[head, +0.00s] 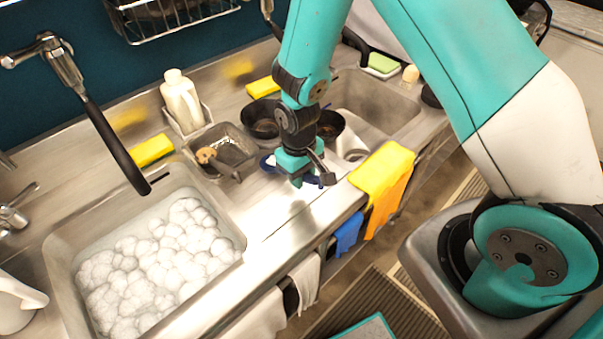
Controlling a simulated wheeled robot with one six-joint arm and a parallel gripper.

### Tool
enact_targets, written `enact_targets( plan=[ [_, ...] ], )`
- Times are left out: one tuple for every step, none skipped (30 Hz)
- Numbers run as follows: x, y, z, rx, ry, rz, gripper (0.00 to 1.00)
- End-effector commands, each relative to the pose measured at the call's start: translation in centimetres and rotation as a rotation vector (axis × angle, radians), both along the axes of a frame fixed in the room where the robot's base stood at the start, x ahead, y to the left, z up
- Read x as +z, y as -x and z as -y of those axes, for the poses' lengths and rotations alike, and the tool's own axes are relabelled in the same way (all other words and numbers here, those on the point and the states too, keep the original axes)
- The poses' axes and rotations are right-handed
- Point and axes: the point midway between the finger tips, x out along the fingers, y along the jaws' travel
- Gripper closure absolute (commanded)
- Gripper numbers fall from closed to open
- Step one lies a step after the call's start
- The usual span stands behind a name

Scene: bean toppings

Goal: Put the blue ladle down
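My gripper (311,178) points down low over the steel counter, between the foamy sink and the yellow cloth. A dark blue curved piece (266,163), apparently part of the blue ladle, shows just left of my gripper. More dark blue shows at the fingertips. The rest of the ladle is hidden behind my gripper and wrist. I cannot tell whether the fingers are closed on it, or whether it touches the counter.
A foam-filled sink (160,262) lies at left. Dark pans (262,122) stand behind my wrist. A grey tray (230,152) holds a brush, near a white bottle (181,100). A yellow cloth (383,166) hangs over the front edge. Bare counter (275,203) lies front-left of my gripper.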

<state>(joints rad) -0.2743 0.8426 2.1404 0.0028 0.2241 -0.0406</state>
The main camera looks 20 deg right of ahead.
Motion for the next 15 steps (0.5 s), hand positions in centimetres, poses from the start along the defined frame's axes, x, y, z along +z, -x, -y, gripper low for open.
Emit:
enact_targets(
  plan=[
    [0.0,-0.01,0.0,0.0,0.0,0.0,0.63],
    [0.01,0.0,0.0,0.0,0.0,0.0,0.57],
    [0.02,0.0,0.0,0.0,0.0,0.0,0.49],
    [0.02,0.0,0.0,0.0,0.0,0.0,0.49],
    [0.02,0.0,0.0,0.0,0.0,0.0,0.49],
    [0.03,0.0,0.0,0.0,0.0,0.0,0.49],
    [0.03,0.0,0.0,0.0,0.0,0.0,0.49],
    [0.03,0.0,0.0,0.0,0.0,0.0,0.49],
    [0.03,0.0,0.0,0.0,0.0,0.0,0.49],
    [0.05,0.0,0.0,0.0,0.0,0.0,0.49],
    [0.12,-0.01,0.0,0.0,0.0,0.0,0.49],
    [0.31,-0.01,0.0,0.0,0.0,0.0,0.49],
    [0.53,-0.01,0.0,0.0,0.0,0.0,0.49],
    [0.67,-0.05,-0.02,0.0,0.0,0.001,0.49],
    [0.89,-0.14,-0.03,0.0,-0.001,0.003,0.49]
  ],
)
